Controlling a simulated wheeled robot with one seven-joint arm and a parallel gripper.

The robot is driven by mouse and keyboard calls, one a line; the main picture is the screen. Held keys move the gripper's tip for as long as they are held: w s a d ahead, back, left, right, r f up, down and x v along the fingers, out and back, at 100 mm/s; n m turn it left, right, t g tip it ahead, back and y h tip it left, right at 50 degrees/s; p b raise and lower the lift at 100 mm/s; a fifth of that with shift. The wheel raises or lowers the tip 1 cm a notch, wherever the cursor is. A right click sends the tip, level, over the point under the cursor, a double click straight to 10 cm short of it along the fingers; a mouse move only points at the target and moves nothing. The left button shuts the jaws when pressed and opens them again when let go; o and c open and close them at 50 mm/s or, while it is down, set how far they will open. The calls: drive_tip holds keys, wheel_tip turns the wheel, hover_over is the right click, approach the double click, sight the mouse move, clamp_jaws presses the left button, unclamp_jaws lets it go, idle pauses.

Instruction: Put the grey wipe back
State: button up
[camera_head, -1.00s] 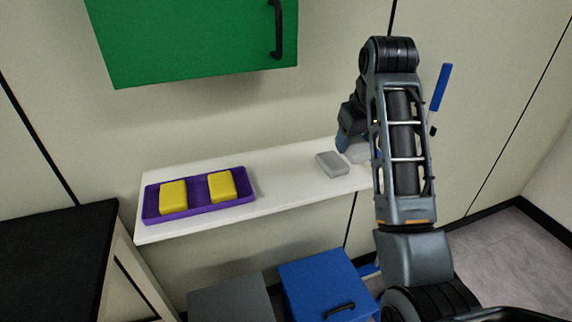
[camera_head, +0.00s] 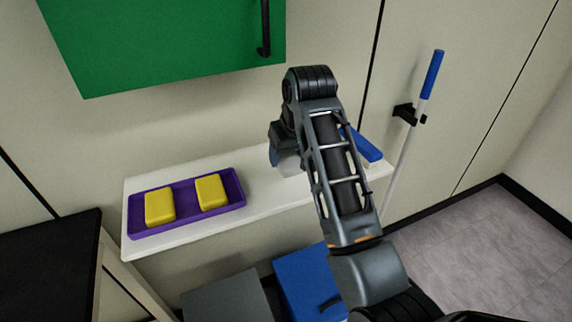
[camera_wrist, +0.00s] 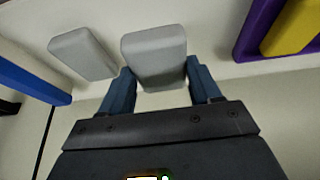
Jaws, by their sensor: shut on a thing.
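My gripper (camera_wrist: 158,76) is shut on a grey wipe (camera_wrist: 154,48), with one blue finger on each side of it in the wrist view. This wipe also shows in the head view (camera_head: 289,164), partly hidden under my gripper, over the white shelf (camera_head: 262,201). I cannot tell whether it touches the shelf. A second grey wipe (camera_wrist: 82,53) lies apart from it on the shelf in the wrist view. My arm hides that second wipe in the head view.
A purple tray (camera_head: 186,217) with two yellow wipes (camera_head: 160,206) (camera_head: 211,191) stands on the shelf's left part. A blue piece (camera_head: 364,146) is at the shelf's right end. A green cabinet (camera_head: 165,40) hangs above. Blue and grey bins (camera_head: 303,277) (camera_head: 228,298) stand below.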

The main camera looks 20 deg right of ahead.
drive_tip(key=shift+a+f, duration=0.35)
drive_tip(key=shift+f, duration=0.1)
drive_tip(key=shift+f+p, duration=0.4)
drive_tip(key=shift+f, duration=1.4)
drive_tip(key=o, duration=0.9)
drive_tip(key=shift+o, duration=0.2)
